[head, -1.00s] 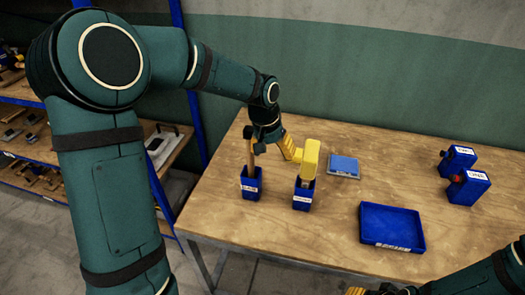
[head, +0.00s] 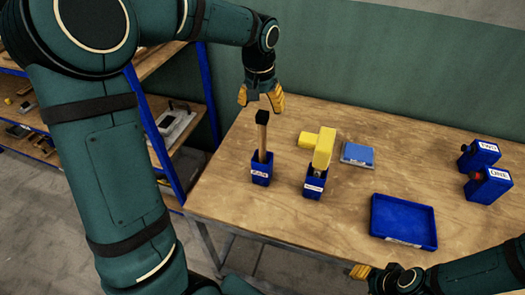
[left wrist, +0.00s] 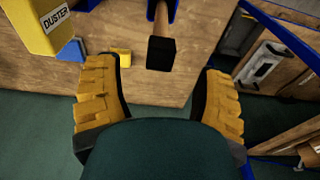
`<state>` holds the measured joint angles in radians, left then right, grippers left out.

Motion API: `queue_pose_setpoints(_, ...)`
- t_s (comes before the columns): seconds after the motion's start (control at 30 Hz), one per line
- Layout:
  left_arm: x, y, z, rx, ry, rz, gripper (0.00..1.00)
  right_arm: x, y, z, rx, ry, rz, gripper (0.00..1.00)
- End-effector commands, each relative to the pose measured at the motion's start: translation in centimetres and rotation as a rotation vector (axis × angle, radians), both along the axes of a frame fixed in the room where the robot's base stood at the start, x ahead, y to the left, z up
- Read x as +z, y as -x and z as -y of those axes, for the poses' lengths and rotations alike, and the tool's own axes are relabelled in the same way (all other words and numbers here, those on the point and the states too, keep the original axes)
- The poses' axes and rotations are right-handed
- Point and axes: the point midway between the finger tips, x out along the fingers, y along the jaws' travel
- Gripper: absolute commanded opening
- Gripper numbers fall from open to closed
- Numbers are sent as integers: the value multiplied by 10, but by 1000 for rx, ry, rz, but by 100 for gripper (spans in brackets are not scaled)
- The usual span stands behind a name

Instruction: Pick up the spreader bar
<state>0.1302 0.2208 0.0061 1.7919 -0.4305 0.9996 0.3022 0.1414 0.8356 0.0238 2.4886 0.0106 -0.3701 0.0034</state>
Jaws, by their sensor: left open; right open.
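The spreader bar appears to be the wooden bar with a black top end (head: 262,117), standing upright in a blue holder (head: 262,173) near the left of the table. In the left wrist view its black end (left wrist: 161,53) lies ahead of and between my spread fingers. My left gripper (head: 261,98) is open and empty, above and just behind the bar's top in the head view, apparently not touching it. My right gripper (head: 362,271) is at the bottom right near the table's front edge, partly hidden by its own arm.
A yellow duster (head: 323,148) stands in a second blue holder (head: 314,188) right of the bar. Shelving (head: 173,125) stands left.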

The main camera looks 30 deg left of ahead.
Motion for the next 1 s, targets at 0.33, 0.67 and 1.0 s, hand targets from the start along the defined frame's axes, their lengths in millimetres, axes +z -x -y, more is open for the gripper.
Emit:
queue_pose_setpoints(0.33,-41,-6,-2,1,2,-3,69,-2,0,0,0,0,0,47)
queue_pose_setpoints(0.67,-52,-8,-3,0,2,1,69,-2,0,0,0,0,0,47)
queue_pose_setpoints(1.0,-52,-8,-2,0,2,1,0,-2,0,0,0,0,0,47)
